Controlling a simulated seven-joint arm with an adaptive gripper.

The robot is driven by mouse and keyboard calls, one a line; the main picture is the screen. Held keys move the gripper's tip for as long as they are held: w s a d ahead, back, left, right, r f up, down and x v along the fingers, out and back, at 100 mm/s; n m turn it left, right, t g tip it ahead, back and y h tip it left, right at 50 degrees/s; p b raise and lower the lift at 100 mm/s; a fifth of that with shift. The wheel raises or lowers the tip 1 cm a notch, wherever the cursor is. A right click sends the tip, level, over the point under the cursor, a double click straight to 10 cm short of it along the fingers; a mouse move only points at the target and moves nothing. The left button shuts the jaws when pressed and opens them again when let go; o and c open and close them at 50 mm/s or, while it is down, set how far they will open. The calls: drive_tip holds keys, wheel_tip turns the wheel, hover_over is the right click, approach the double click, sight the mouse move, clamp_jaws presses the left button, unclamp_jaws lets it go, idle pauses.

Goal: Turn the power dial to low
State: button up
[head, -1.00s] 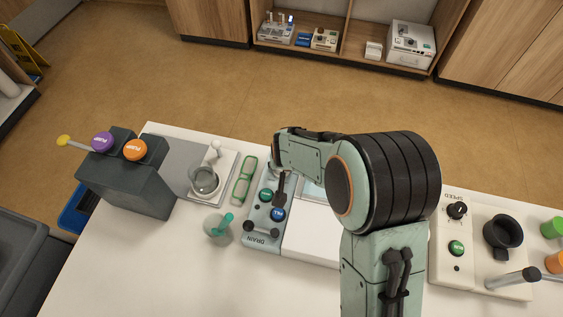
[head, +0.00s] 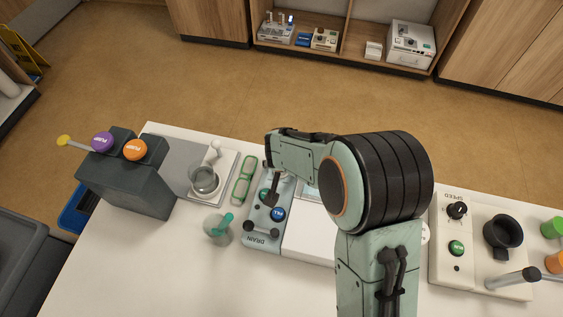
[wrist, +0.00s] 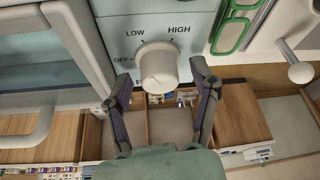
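The power dial (wrist: 158,66) is a pale round knob on a light blue panel (wrist: 203,20) in the wrist view. LOW, HIGH and OFF are printed around it, and a lower label starting with P is partly covered. I cannot clearly tell which setting it points to. My gripper (wrist: 161,74) is open, with one dark finger on each side of the knob; contact is not clear. In the head view my gripper (head: 272,186) hangs over the device marked DRAIN (head: 262,238); my arm hides the dial there.
Green glasses (head: 243,178) lie left of the device. Blue (head: 278,214) and green buttons sit at its front. A white dish stand (head: 203,183) and a dark pump box (head: 130,180) are farther left. A SPEED panel (head: 470,270) stands at the right.

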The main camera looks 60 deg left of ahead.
drive_tip(key=v, duration=1.2)
idle(0.3)
